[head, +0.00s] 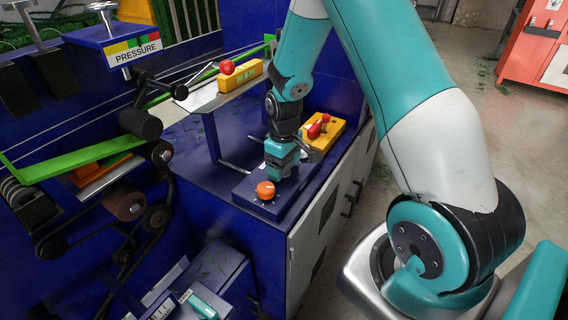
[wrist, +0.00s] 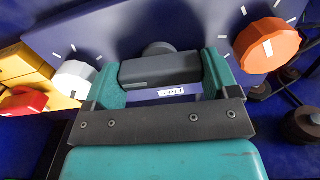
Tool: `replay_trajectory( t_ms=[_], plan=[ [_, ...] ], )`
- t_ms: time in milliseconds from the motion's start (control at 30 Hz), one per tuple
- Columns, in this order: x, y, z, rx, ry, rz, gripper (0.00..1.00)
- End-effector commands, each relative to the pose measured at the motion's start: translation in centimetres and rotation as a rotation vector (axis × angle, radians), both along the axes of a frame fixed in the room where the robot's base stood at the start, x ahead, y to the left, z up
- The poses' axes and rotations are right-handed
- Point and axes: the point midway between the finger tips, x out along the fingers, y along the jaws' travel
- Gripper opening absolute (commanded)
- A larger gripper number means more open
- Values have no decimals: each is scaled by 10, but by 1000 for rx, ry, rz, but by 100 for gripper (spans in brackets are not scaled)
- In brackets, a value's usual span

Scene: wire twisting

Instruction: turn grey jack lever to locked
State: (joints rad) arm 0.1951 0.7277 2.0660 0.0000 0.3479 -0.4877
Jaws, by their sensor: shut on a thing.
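The grey jack lever (wrist: 160,69) lies crosswise between my two teal fingers in the wrist view, with a round grey hub behind its middle. My gripper (wrist: 161,78) is shut on it, one finger at each end. A small white label (wrist: 171,92) sits just below the lever, its text too small to read surely. In the head view my gripper (head: 283,167) reaches down onto the blue control panel (head: 244,187), and the lever is hidden there behind my gripper.
An orange knob (wrist: 266,45) is close right of my gripper in the wrist view; it shows in the head view (head: 265,190). A white knob (wrist: 74,78) is close left. A yellow box (head: 335,127) with a red handle (head: 316,130) stands behind. A metal plate (head: 205,99) juts out nearby.

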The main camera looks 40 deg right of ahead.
Motion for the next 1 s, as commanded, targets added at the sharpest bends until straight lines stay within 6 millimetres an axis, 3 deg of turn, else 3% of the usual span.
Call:
replay_trajectory(
  t_ms=[1000],
  plan=[
    [1,0,2,0,-3,-889,57]
  ],
)
